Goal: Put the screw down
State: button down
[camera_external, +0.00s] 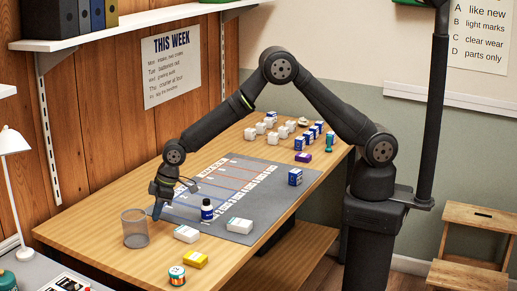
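My gripper (160,207) points down low over the left end of the table (85,225), by the left edge of a grey mat (262,205) with ruled, lettered rows. It is just behind a clear, dark-tinted cup (136,230). The fingers are small and dark here, so I cannot tell whether they are open or shut. I cannot make out a screw; it is too small or hidden at the fingertips or in the cup.
White boxes (187,234) (239,225), a yellow box (194,260) and a round tin (177,275) are nearer the front. A blue box (295,177) and several small boxes (270,122) stand farther back.

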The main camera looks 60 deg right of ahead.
jog(key=shift+f, duration=1.05)
jog(key=shift+f, duration=0.2)
jog(key=c, duration=1.7)
grip_release()
jog(key=shift+r, duration=0.1)
jog(key=v, duration=1.2)
